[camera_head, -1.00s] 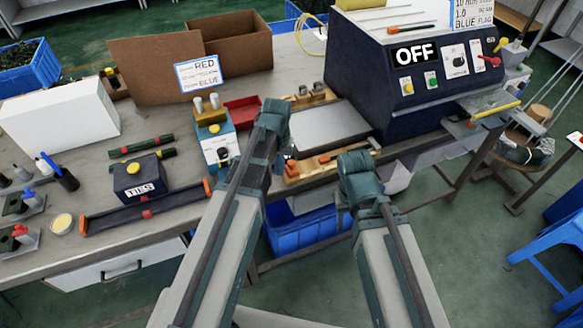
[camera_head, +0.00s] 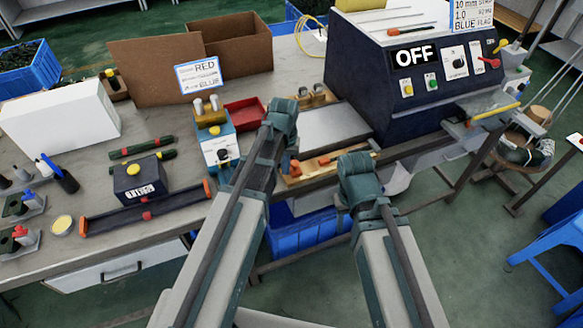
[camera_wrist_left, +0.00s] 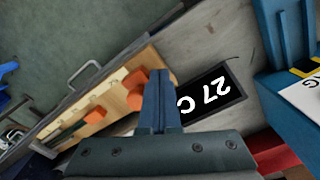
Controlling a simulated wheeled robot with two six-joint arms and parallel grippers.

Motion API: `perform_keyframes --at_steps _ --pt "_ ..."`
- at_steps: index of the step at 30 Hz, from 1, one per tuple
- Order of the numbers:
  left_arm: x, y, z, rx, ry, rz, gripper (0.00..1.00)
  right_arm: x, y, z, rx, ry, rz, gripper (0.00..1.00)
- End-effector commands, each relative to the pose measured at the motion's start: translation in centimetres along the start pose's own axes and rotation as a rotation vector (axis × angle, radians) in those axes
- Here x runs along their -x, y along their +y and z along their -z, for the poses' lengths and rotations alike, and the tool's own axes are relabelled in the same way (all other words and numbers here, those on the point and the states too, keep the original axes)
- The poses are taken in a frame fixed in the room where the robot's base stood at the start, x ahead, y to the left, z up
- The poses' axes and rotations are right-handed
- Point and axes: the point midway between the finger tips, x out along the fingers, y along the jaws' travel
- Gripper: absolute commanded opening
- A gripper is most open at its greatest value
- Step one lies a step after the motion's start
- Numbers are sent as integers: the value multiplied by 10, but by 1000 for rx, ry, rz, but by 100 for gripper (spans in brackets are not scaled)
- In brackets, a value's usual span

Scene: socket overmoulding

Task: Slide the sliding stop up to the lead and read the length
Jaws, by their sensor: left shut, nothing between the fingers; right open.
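The wooden length gauge (camera_head: 308,172) lies at the bench's front edge and carries orange blocks. The left wrist view shows this wooden board (camera_wrist_left: 75,92), a larger orange block (camera_wrist_left: 134,88) and a smaller one (camera_wrist_left: 95,115); I cannot tell for certain which is the sliding stop. A dark strand (camera_wrist_left: 66,130), perhaps the lead, lies along the board. My left gripper (camera_wrist_left: 158,75) is shut and empty, its tips beside the larger block; contact is unclear. In the head view my left gripper (camera_head: 282,118) is mostly hidden by its arm. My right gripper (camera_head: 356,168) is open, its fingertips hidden.
A black "27 C" display (camera_wrist_left: 212,98) is right of the left fingers. The dark machine (camera_head: 410,85) reading OFF stands behind the gauge. A blue-white device (camera_head: 217,148) and a red tray (camera_head: 244,113) are to the left. A blue crate (camera_head: 305,228) is below the bench.

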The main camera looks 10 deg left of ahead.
Motion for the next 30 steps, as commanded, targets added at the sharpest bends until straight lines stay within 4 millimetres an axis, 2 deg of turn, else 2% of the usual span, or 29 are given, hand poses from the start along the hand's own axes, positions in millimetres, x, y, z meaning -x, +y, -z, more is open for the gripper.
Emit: perform_keyframes --at_steps 30 --pt "0 30 18 0 0 0 0 0 0 0 0 0 0 50"
